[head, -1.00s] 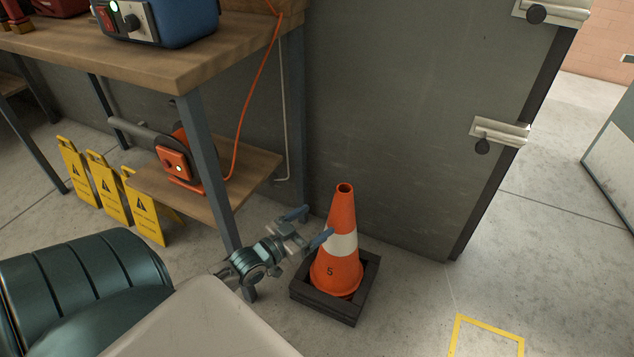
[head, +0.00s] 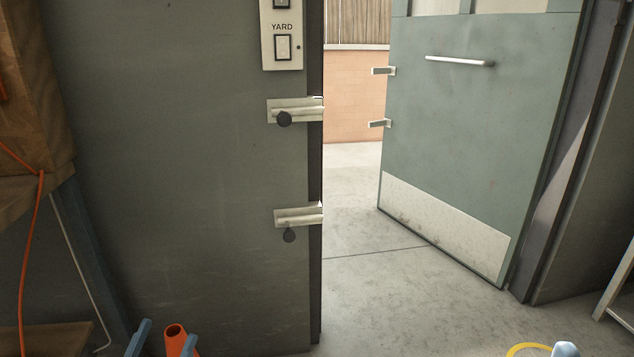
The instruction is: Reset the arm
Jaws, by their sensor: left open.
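My left gripper (head: 164,342) shows only at the bottom edge, left of centre. Its two blue fingertips stand apart, with nothing seen held between them. The orange top of a traffic cone (head: 174,331) shows between and beyond the fingertips; its lower part is below the frame. I cannot tell how far the cone is from the fingers.
A grey wall panel (head: 190,170) with two latches (head: 296,110) fills the left. A green door (head: 470,130) stands open on the right, with clear floor (head: 365,290) at the doorway. An orange hose (head: 28,250) hangs at far left. A yellow curve (head: 525,348) shows at the bottom right.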

